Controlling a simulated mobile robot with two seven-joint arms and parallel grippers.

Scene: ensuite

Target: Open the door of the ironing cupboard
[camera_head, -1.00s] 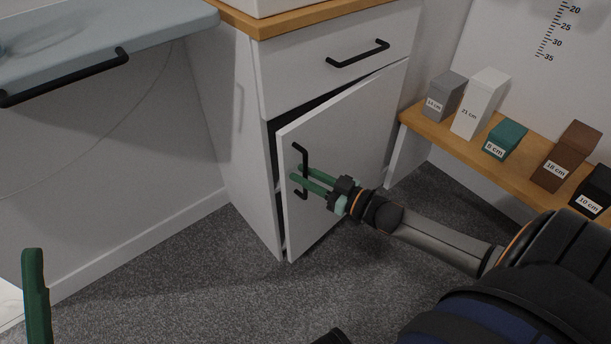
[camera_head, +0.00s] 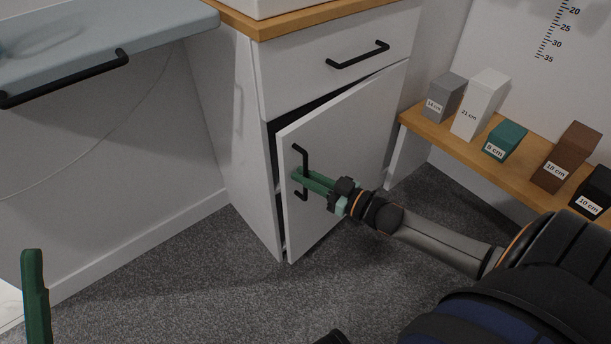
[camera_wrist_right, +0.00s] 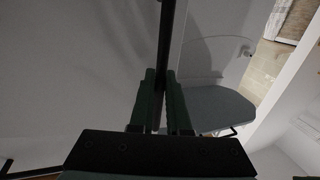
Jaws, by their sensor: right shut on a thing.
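The cupboard door (camera_head: 345,150) is white and stands partly open in the head view, with a dark gap along its left and top edges. Its black vertical bar handle (camera_head: 303,155) is near the door's left edge. My right gripper (camera_head: 303,178) is shut on the handle, its green fingers on either side of the bar. In the right wrist view the dark handle bar (camera_wrist_right: 166,45) runs down between the green fingers (camera_wrist_right: 163,95). Part of my left gripper (camera_head: 36,295) shows at the lower left of the head view; its opening cannot be seen.
A drawer (camera_head: 340,60) with a black handle is above the door. A grey board (camera_head: 90,40) with a black bar is at the upper left. A wooden shelf (camera_head: 470,155) with several labelled blocks stands to the right. Carpet (camera_head: 210,285) in front is clear.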

